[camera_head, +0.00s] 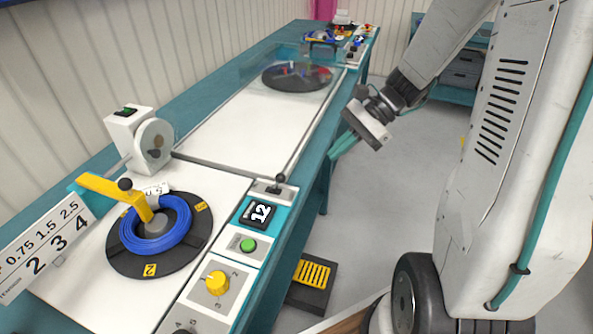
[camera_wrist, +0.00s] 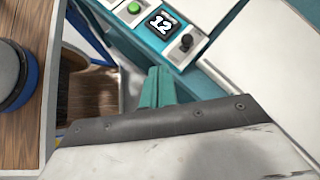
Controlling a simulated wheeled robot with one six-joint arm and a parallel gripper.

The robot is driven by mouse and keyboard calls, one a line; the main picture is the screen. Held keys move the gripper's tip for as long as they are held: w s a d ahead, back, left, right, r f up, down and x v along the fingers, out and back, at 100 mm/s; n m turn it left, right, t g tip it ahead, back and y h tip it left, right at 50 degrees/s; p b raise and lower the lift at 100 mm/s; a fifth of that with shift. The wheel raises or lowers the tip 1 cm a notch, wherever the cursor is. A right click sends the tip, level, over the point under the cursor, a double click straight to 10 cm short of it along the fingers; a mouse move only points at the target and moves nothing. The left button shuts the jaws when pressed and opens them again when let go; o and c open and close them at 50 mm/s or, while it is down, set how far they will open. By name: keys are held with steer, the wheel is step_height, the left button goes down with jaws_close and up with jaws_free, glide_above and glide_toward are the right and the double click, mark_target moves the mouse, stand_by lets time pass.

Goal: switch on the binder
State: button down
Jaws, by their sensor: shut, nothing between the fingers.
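I cannot tell for sure which unit is the binder. A white unit with a round disc (camera_head: 153,140) stands at the bench's left, with a green rocker switch (camera_head: 126,111) on top. My gripper (camera_head: 340,148) is shut and empty, beside the bench's right edge, apart from the controls.
A blue cable coil (camera_head: 178,229) lies on a black turntable (camera_head: 190,262) with a yellow arm (camera_head: 112,190) over it. A second dark reel (camera_head: 297,77) sits under a clear cover farther back. A black-and-yellow pedal (camera_head: 312,280) is on the floor. The aisle right of the bench is free.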

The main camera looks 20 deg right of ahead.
steer(key=w+d+f+m+t+y, duration=0.1)
steer(key=w+d+f+m+t, duration=0.1)
steer(key=w+d+f+m, duration=0.1)
steer(key=shift+d+f+m, duration=0.5)
steer(key=shift+d+f, duration=0.2)
steer(key=shift+d, duration=0.1)
glide_toward(280, 178)
steer(key=f, duration=0.2)
steer(key=w+a+f, duration=0.1)
steer(key=f, duration=0.1)
steer(key=w+f, duration=0.1)
steer(key=f, duration=0.1)
steer(key=shift+a, duration=0.35)
steer(key=shift+w+a+r, duration=0.1)
steer(key=shift+a+r, duration=0.05)
steer(key=shift+a, duration=0.4)
steer(key=shift+w+r, duration=0.1)
